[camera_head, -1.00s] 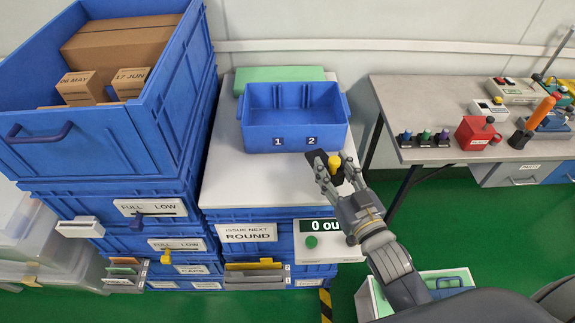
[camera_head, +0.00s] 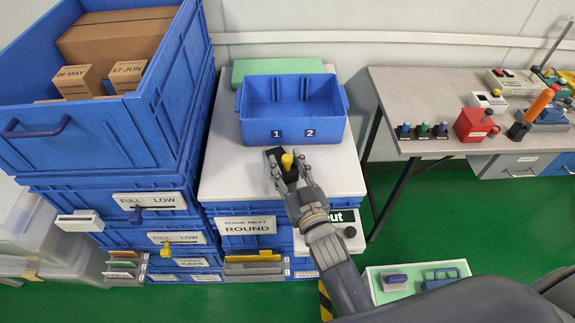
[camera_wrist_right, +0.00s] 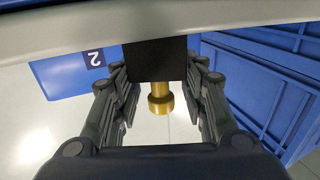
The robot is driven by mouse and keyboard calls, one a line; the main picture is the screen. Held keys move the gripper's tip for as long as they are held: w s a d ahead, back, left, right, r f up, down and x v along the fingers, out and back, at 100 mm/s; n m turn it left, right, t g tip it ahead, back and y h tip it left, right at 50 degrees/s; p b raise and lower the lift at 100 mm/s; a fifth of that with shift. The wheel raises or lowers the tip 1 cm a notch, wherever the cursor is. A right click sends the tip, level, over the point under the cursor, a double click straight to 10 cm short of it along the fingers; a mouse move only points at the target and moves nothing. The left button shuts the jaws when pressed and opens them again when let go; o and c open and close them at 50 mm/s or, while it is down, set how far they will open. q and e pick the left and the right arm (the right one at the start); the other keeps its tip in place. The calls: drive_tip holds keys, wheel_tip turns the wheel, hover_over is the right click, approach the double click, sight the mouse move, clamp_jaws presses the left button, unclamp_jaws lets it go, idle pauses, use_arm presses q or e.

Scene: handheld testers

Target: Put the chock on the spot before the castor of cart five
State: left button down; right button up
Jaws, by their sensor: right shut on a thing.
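My right gripper (camera_head: 282,178) is shut on a dark block with a yellow knob (camera_head: 287,161). It holds the block over the white top, just in front of the blue two-compartment tray (camera_head: 280,132). The right wrist view shows the black block (camera_wrist_right: 155,58) between the fingers (camera_wrist_right: 158,95), its brass-coloured knob towards me. I cannot tell whether the block touches the white top. I see no cart, castor or marked spot, and cannot tell whether this block is the chock. My left gripper is not in view.
A large blue crate with cartons (camera_head: 72,140) stands at the left. A green slab (camera_head: 278,68) lies behind the tray. A grey bench (camera_head: 400,95) with several testers is at the right. A green-topped box (camera_head: 420,280) sits low in front. Bare white top (camera_head: 225,178) lies left of my gripper.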

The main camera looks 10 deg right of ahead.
drive_tip(key=shift+f, duration=0.1)
drive_tip(key=o, duration=1.2)
